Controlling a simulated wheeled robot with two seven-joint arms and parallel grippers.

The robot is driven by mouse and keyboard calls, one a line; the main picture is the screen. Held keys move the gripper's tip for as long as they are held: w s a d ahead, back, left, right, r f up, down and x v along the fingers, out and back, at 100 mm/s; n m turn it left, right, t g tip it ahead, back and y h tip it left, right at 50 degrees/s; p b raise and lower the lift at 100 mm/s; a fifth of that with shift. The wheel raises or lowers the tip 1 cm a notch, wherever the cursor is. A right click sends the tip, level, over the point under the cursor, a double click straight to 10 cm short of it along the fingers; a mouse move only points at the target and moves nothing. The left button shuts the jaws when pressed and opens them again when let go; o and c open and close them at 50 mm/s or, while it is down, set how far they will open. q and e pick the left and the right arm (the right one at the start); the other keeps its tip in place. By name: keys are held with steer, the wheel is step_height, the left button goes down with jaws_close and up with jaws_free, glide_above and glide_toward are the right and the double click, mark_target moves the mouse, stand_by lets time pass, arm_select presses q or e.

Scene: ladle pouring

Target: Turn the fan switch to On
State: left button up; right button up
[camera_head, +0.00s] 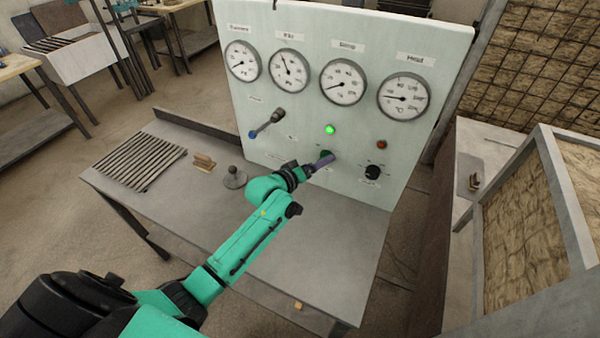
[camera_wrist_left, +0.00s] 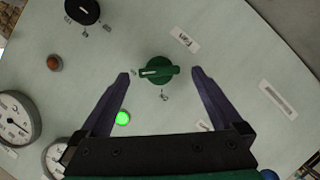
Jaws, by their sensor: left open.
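The fan switch is a green rotary knob (camera_wrist_left: 158,71) on the pale panel, beside a label reading "Fan" (camera_wrist_left: 186,41). In the left wrist view its grip bar lies nearly level, with a white mark toward the left. Small markings sit left of it and below it. In the head view the knob (camera_head: 327,155) is partly hidden by my gripper. My left gripper (camera_wrist_left: 160,73) is open, one finger on each side of the knob, with gaps showing on both sides. It also shows at the panel in the head view (camera_head: 323,162). My right gripper is not in view.
The panel (camera_head: 230,110) carries several gauges, a lit green lamp (camera_head: 330,129), a reddish lamp (camera_head: 381,145), a black knob (camera_head: 372,172) and a blue-tipped lever (camera_head: 266,124). A slatted grate (camera_head: 139,163) and small tools lie on the grey table (camera_head: 330,240).

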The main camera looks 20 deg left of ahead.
arm_select(q)
steer(key=b+v, duration=0.1)
steer(key=v, duration=1.1)
steer(key=shift+s+b, duration=0.2)
steer(key=shift+b, duration=0.1)
steer(key=shift+r, duration=0.1)
